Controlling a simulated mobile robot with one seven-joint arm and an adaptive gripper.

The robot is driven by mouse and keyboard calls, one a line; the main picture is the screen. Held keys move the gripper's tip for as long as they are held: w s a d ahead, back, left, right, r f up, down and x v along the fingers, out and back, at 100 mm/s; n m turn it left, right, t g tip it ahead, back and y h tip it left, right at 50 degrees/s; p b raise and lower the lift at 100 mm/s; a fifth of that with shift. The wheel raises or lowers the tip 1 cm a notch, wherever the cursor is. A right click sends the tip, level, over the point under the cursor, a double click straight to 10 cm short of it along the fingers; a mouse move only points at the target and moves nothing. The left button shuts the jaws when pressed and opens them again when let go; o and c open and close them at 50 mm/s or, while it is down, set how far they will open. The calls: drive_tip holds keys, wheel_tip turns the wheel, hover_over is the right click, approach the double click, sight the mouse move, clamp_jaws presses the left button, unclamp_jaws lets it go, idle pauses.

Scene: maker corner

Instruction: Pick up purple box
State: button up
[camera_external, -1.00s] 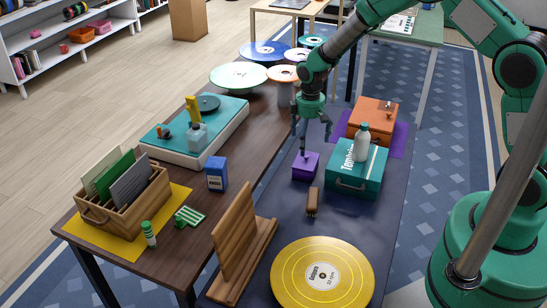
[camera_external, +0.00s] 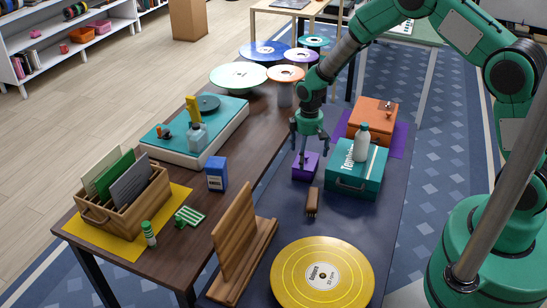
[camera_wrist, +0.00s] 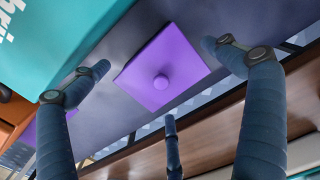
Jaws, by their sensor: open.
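The purple box (camera_external: 304,168) is a small cube on the dark blue mat, left of the teal case. In the wrist view its purple top (camera_wrist: 165,68) shows a round knob in the middle. My gripper (camera_external: 305,152) is open and points down, low over the box. In the wrist view my fingers spread around the box, one at left, one at right and one below, with a gap to each. Part of the box is behind the fingers in the external view; I cannot tell whether any finger touches it.
A teal case (camera_external: 358,176) with a white bottle (camera_external: 362,143) on it stands close to the right. An orange box (camera_external: 374,115) is behind it. A small brown brush-like thing (camera_external: 312,202) lies in front. A yellow record (camera_external: 322,280) and a wooden stand (camera_external: 240,255) are nearer.

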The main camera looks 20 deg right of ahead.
sight(306, 160)
drive_tip(key=shift+a+f+b, duration=0.1)
drive_tip(key=shift+f+b, duration=0.6)
drive_tip(key=shift+f, duration=1.75)
drive_tip(key=shift+c, duration=0.5)
drive_tip(key=c, duration=1.8)
drive_tip(key=shift+r, duration=0.1)
drive_tip(key=shift+r, duration=0.4)
drive_tip(key=shift+c, duration=0.9)
wheel_tip(306, 160, up, 9)
drive_tip(key=shift+r+p, duration=0.1)
drive_tip(key=shift+p, duration=1.1)
